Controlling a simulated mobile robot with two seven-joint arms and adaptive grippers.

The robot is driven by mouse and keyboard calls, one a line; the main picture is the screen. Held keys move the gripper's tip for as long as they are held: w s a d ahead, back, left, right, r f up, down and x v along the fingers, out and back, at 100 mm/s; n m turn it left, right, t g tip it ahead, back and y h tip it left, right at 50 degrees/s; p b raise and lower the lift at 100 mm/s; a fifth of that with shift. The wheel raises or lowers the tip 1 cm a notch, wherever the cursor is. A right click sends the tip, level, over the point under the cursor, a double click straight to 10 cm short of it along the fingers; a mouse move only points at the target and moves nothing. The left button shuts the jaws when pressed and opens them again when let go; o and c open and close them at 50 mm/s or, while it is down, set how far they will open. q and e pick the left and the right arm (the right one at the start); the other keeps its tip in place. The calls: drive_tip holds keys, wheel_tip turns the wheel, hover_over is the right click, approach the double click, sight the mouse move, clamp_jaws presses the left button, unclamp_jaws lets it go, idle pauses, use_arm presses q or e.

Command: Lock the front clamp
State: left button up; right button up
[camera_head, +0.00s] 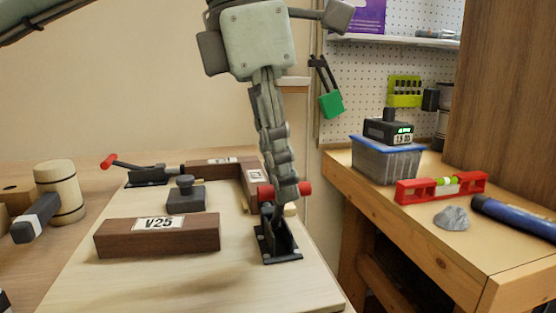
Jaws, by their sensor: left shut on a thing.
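The front clamp (277,244) is a black toggle clamp with a red handle, mounted at the right front of the pale board (205,280). My left gripper (284,190) reaches down from above and is shut on its red handle, whose red ends show on both sides of the fingers. The handle stands raised above the clamp base. A second clamp (147,176) at the back left has its red-tipped handle pointing left. My right gripper is not in view.
A brown block marked V25 (158,235) lies at the front of the board, with a dark knobbed block (186,194) behind it. Another brown block (222,168) is at the back. A mallet (54,196) stands left; a red level (441,187) lies on the right bench.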

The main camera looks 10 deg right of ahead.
use_arm(q)
drive_tip(key=shift+s+f+b, duration=0.3)
drive_tip(key=shift+s+f, duration=0.2)
drive_tip(key=shift+f, duration=0.15)
drive_tip(key=shift+o, duration=0.3)
drive_tip(key=shift+s+f+b, duration=0.5)
drive_tip(key=shift+f+b, duration=0.05)
drive_tip(key=shift+b, duration=0.1)
drive_tip(key=shift+f, duration=0.1)
drive_tip(key=shift+s+f+b, duration=0.2)
drive_tip(key=shift+f+b, duration=0.2)
drive_tip(key=shift+b, duration=0.1)
drive_tip(key=o, duration=0.7)
drive_tip(key=shift+r, duration=0.1)
